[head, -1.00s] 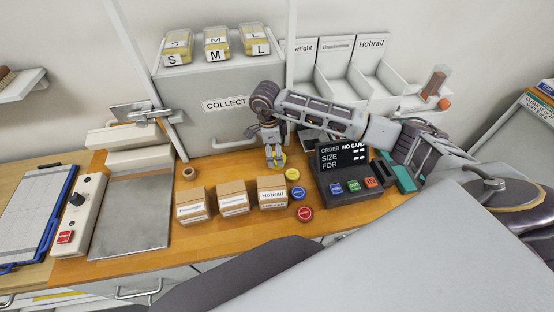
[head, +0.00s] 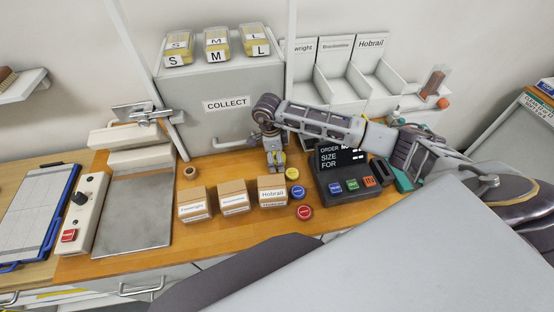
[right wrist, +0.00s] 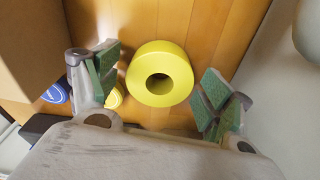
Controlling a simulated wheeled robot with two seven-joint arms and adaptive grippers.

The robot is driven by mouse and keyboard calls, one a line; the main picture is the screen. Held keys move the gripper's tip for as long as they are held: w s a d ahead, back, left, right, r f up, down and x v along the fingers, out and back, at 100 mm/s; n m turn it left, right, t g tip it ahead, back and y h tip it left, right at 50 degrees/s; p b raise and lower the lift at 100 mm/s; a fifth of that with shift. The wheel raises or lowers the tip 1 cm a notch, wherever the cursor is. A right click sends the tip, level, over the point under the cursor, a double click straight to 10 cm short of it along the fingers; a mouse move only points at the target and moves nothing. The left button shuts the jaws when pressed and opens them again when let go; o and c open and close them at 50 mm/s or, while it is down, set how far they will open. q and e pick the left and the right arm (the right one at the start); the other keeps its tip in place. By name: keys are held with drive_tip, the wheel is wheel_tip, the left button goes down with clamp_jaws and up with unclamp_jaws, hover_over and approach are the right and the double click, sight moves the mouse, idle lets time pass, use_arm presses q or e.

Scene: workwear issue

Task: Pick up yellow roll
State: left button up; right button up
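The yellow roll (right wrist: 181,64) lies on the wooden bench in the right wrist view, its round hole facing the camera. My right gripper (right wrist: 160,96) is open, its green-padded fingers spread to either side of the roll and apart from it. In the head view my right gripper (head: 275,166) points down at the bench behind the small boxes and mostly hides the roll. My left gripper is in neither view.
A box labelled Hobrail (head: 272,192) stands close in front of my right gripper. Yellow (head: 292,174), blue (head: 304,192) and red (head: 305,212) discs lie beside it. An order display (head: 342,175) stands to the right. The COLLECT cabinet (head: 225,85) is behind. A small brown roll (head: 190,173) lies left.

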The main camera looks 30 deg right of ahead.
drive_tip(key=c, duration=0.8)
drive_tip(key=shift+o, duration=0.2)
drive_tip(key=shift+r, duration=0.1)
drive_tip(key=shift+r+b, duration=1.1)
drive_tip(key=shift+r, duration=3.85)
drive_tip(key=shift+c, duration=0.2)
drive_tip(key=shift+f, duration=0.1)
